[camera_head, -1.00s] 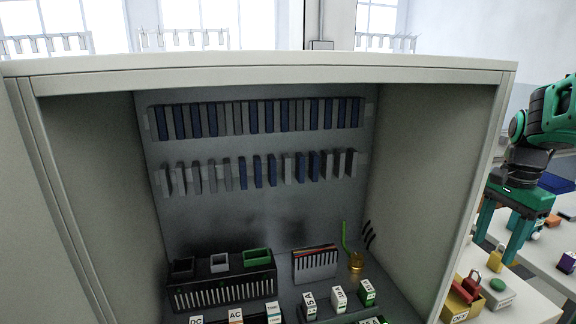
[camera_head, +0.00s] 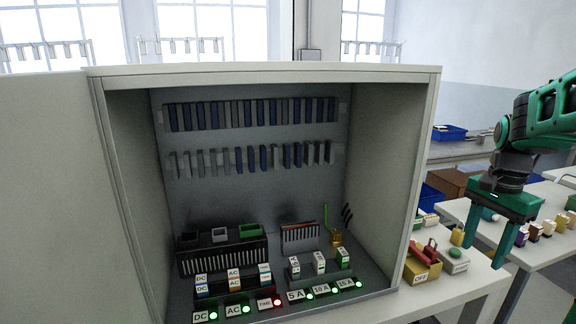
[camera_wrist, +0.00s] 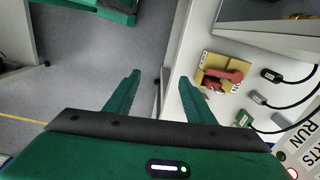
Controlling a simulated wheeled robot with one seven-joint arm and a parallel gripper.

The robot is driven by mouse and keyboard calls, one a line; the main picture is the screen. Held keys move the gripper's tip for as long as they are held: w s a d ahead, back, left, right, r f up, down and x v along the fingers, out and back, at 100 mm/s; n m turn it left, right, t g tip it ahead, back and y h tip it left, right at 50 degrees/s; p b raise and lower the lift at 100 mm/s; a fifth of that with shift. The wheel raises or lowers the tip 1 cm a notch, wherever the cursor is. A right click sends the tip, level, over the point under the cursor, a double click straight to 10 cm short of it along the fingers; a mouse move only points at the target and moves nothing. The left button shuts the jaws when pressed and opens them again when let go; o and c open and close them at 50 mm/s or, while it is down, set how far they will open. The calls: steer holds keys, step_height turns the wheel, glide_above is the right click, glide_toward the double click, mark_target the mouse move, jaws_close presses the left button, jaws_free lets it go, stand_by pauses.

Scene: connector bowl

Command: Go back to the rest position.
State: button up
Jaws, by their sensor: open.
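My gripper (camera_head: 497,245) is green and hangs at the right in the head view, outside the cabinet and beside its right wall. Its two fingers are apart with nothing between them. In the wrist view my gripper (camera_wrist: 155,95) is also open and empty, over the grey floor and a white table edge. The open grey cabinet (camera_head: 270,75) stands left of my gripper, clear of it.
A yellow box with a red part (camera_head: 422,262), marked OFF, and a box with a green button (camera_head: 455,260) stand on the table right of the cabinet. Cabinet modules show labels and lit lamps. A second table (camera_head: 550,250) with small parts is at the right.

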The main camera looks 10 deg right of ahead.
steer(key=s+a+f+n, duration=0.2)
steer(key=s+a+n, duration=0.2)
steer(key=s, duration=0.4)
steer(key=s+a+f+n, duration=0.3)
steer(key=s+a+n, duration=0.2)
steer(key=s, duration=0.2)
steer(key=shift+s+f, duration=0.25)
steer(key=shift+s, duration=0.1)
steer(key=shift+w+f, duration=0.25)
steer(key=shift+w, duration=0.4)
